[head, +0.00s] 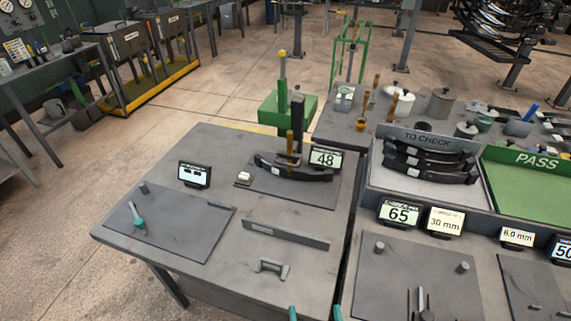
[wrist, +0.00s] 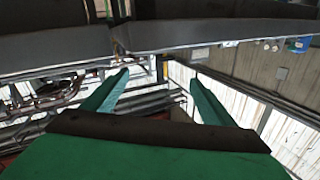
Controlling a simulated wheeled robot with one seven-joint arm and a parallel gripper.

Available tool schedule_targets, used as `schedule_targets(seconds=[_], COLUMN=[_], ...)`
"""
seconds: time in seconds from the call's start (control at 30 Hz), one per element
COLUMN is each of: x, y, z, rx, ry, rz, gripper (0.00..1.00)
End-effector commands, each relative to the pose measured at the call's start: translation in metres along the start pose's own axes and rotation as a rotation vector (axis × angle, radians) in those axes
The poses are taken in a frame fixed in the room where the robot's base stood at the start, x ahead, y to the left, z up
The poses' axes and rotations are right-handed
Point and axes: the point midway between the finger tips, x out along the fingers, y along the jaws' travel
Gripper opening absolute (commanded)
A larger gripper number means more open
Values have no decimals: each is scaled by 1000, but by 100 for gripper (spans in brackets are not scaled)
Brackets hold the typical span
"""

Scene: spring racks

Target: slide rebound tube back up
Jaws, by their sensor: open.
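A tester stands at the back of the near table, with a dark upright column (head: 297,122) and a brass-coloured rod (head: 290,143) low in front of it. I cannot tell which part is the rebound tube. A dark leaf spring (head: 310,174) lies at its foot, on a dark plate (head: 302,198). My gripper (head: 315,313) shows only as two teal fingertips at the bottom edge of the head view, well in front of the tester. In the wrist view my gripper (wrist: 159,76) has its fingers spread, with nothing seen between them.
A TO CHECK tray (head: 397,185) holds springs beside the green PASS tray (head: 530,185). A small metal bracket (head: 271,268) lies near the front edge.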

Motion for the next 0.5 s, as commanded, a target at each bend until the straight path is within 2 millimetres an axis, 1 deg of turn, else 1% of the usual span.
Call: schedule_targets(seconds=[0.03, 0.1, 0.17, 0.2, 0.27, 0.3, 0.47, 0.5], x=[22, 49, 72, 87, 108, 122, 169, 180], y=[3, 9, 13, 15, 17, 18, 19, 19], z=[-12, -28, -43, -54, -70, -81, -122, -132], rx=[32, 91, 146, 187, 251, 294, 483, 537], ry=[37, 82, 121, 148, 184, 209, 299, 322], rz=[-14, -26, -37, -45, -56, -64, -95, -103], gripper=[78, 78, 78, 78, 78, 78, 78, 78])
